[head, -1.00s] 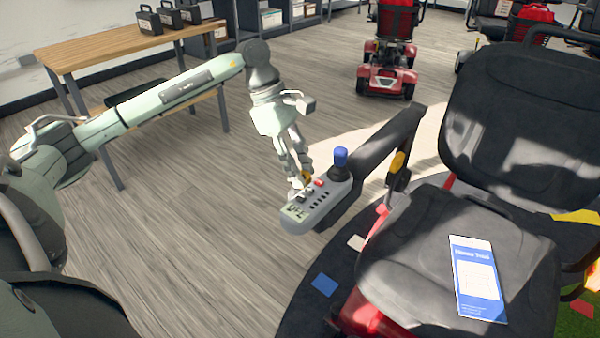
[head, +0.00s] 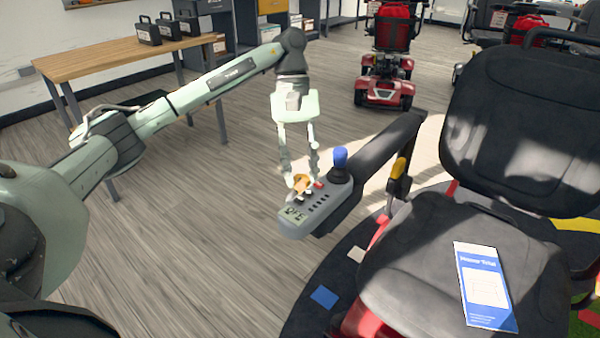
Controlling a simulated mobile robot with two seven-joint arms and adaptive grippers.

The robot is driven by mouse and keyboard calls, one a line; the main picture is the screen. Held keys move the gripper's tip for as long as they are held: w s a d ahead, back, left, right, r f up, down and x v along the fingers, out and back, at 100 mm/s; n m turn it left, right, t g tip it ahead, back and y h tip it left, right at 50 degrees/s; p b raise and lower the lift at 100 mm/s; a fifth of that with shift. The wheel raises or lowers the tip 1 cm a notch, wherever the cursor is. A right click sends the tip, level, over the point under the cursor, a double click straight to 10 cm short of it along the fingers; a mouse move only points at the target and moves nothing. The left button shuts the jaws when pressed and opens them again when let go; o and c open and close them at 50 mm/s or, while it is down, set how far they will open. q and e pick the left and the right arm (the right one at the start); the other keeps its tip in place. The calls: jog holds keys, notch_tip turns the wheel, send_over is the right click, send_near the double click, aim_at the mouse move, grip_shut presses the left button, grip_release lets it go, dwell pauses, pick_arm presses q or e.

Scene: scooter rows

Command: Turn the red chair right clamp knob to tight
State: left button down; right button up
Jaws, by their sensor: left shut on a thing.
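The red chair (head: 410,245) stands at the right, with a black seat and backrest and red frame parts showing below. Its armrest (head: 385,145) carries a grey control panel (head: 320,212) with a blue-topped joystick (head: 340,158), a red button and small dark buttons. An orange knob (head: 302,184) shows at the panel's left edge. My left gripper (head: 301,182) reaches down from above and is shut on this knob, its fingers on either side. The fingers partly hide the knob, and I cannot read its tight or loose setting. My right gripper is not in view.
A blue and white leaflet (head: 485,288) lies on the seat. A yellow lever (head: 398,168) sits below the armrest. A wooden table (head: 100,65) with black cases stands at the back left. A red scooter (head: 385,92) stands behind. The floor left of the panel is clear.

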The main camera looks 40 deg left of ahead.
pick_arm(q)
jog(key=shift+m+y, duration=0.3)
jog(key=shift+m, duration=0.5)
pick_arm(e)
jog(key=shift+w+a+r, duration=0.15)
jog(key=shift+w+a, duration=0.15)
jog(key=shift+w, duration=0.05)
pick_arm(q)
jog(key=c, duration=1.4)
grip_release()
jog(key=shift+c, duration=0.2)
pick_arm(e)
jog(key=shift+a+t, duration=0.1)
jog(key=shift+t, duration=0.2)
pick_arm(q)
jog(key=v, duration=1.2)
jog(key=shift+w, duration=0.25)
